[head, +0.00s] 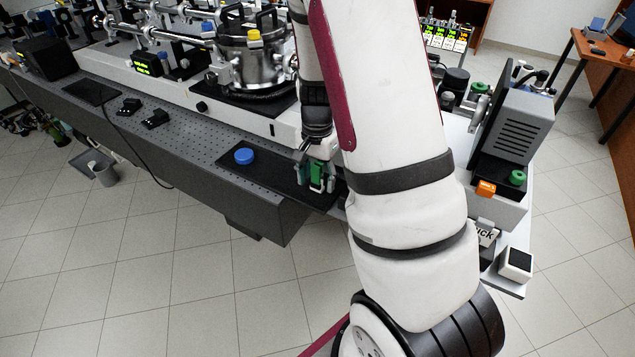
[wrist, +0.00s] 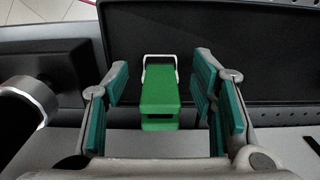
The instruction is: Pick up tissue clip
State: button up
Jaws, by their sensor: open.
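The tissue clip looks like a green block with a white wire-like loop at its far end. In the wrist view the green clip (wrist: 160,92) lies between the two teal-padded fingers of my gripper (wrist: 162,105), with a gap on both sides. In the head view the green clip (head: 317,174) shows at the right end of the optical table, by the dark mat. My gripper (head: 316,176) is there around it, open, fingers pointing down. My arm hides part of this area in the head view.
A blue round cap (head: 244,156) sits on the black mat (head: 270,174) left of my gripper. A steel chamber (head: 250,62) stands behind on the table. A grey boxed instrument (head: 517,125) stands to the right, beyond my arm. The floor in front is clear.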

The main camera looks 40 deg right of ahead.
jog(key=shift+f, duration=0.2)
grip_shut()
